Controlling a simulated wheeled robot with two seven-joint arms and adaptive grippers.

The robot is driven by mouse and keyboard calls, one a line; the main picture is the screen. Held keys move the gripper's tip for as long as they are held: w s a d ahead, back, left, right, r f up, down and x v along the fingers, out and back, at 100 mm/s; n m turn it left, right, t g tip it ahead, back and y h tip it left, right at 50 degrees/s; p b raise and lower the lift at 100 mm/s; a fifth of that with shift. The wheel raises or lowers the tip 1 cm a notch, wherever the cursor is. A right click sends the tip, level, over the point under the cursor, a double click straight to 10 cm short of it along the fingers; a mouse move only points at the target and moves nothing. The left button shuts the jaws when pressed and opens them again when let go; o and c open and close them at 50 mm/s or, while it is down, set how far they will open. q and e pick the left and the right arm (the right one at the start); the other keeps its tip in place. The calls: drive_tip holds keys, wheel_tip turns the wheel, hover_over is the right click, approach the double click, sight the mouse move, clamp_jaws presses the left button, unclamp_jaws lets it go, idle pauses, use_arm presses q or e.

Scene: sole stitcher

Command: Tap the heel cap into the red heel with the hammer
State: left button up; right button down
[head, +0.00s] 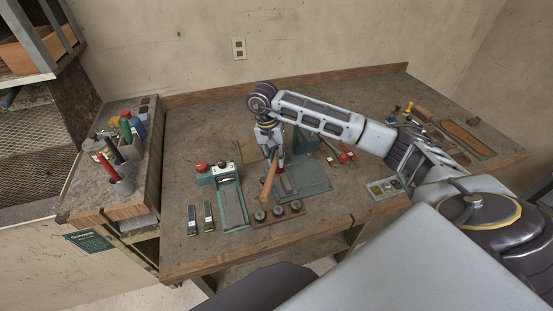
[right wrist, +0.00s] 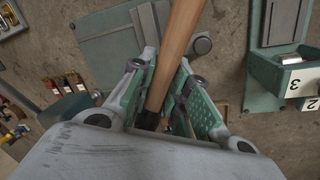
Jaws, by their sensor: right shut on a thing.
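My right gripper (head: 273,150) is over the middle of the workbench, pointing down. It is shut on the wooden handle of the hammer (head: 269,182). In the right wrist view the handle (right wrist: 176,45) runs up between the green fingers (right wrist: 162,95), with a dark part at its lower end; the hammer's head is not clear. A small red piece (head: 201,167) sits on a teal block left of the gripper, and a red rounded piece (head: 343,158) lies to its right. I cannot tell which is the red heel. The heel cap cannot be made out. My left gripper is not in view.
A teal plate (head: 308,195) lies under the gripper, beside a teal tray (head: 233,208) and a wooden holder with round pieces (head: 279,213). Bottles and a tool cup (head: 121,180) stand on the left shelf. The bench's front left (head: 190,260) is clear.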

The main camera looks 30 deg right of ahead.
drive_tip(key=shift+r, duration=0.1)
drive_tip(key=shift+r+p, duration=1.15)
drive_tip(key=shift+r, duration=1.3)
